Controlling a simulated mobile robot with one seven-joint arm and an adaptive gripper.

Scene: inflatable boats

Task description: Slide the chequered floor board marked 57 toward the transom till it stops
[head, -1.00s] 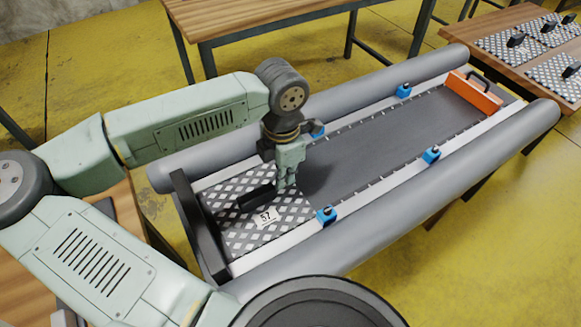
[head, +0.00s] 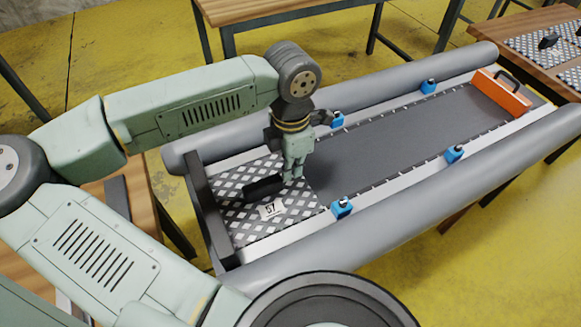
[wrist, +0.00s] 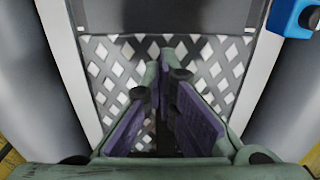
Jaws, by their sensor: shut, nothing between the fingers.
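The chequered floor board marked 57 (head: 240,222) lies flat in the left end of the grey inflatable boat, a raised black handle (head: 264,187) across it. It fills the middle of the wrist view (wrist: 232,60). The dark upright transom (head: 208,205) stands across the boat's left end, close to the board. I cannot tell whether they touch. My gripper (head: 292,180) points down over the board, on the handle's right side, away from the transom. It is shut and empty, its fingertips low by the handle; the wrist view shows its fingers (wrist: 165,72) over the board. Contact is unclear.
Grey tubes (head: 430,215) flank the boat, with blue clamps (head: 455,153) along the side rails. Plain dark floor (head: 390,135) runs right to an orange end block (head: 502,95). A wooden table (head: 285,10) stands behind; another at top right holds more chequered boards.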

